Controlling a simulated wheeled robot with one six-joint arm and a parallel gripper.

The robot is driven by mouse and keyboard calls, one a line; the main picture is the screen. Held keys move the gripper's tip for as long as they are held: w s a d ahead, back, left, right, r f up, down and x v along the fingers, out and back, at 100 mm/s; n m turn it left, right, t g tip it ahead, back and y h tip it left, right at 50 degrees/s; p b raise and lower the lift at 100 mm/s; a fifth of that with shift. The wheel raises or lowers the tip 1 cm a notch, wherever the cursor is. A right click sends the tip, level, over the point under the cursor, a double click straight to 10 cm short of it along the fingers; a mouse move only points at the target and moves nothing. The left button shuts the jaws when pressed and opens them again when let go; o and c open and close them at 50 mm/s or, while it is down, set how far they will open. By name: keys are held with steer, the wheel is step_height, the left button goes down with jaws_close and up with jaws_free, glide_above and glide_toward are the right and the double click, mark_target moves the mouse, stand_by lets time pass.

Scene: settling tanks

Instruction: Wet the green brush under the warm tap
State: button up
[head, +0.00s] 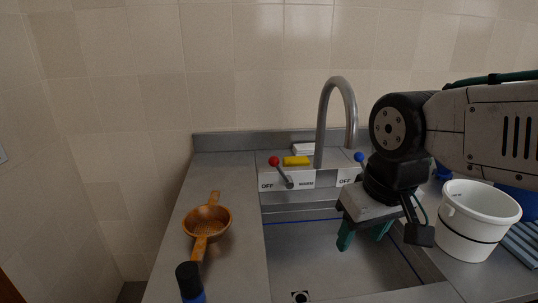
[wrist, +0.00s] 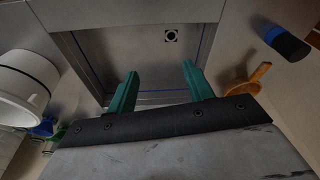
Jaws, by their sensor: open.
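My gripper (head: 362,238) hangs over the sink basin (head: 310,262), its two green fingers apart with nothing between them; they also show in the wrist view (wrist: 160,72). The grey gooseneck tap (head: 323,120) stands at the back of the sink, with no water visible from it. A red-knobbed lever (head: 275,162) leans left, between labels OFF and WARM. A blue-knobbed lever (head: 359,157) stands right of the spout. I cannot clearly make out the green brush; a small green thing (wrist: 54,138) shows beside the white bucket in the wrist view, too unclear to name.
A white bucket (head: 466,228) stands on the right counter, with blue things behind it. A wooden strainer (head: 207,222) and a dark-capped blue bottle (head: 190,282) are on the left counter. A yellow sponge (head: 296,161) lies on the back ledge. The basin floor is clear around the drain (wrist: 171,36).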

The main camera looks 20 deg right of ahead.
steer(key=w+a+f+t, duration=0.1)
steer(key=w+f+t, duration=0.15)
steer(key=w, duration=0.85)
steer(key=w+a+f+t, duration=0.15)
steer(key=w+t, duration=0.25)
steer(key=w, duration=0.6)
steer(key=t, duration=0.7)
glide_toward(276, 165)
steer(key=w+f, duration=0.2)
steer(key=w, duration=0.3)
steer(key=shift+w+r+m+t, duration=0.2)
steer(key=shift+w+m+t, duration=0.15)
steer(key=shift+t, duration=0.6)
steer(key=w, duration=0.7)
steer(key=shift+w, duration=0.35)
steer(key=shift+r, duration=0.1)
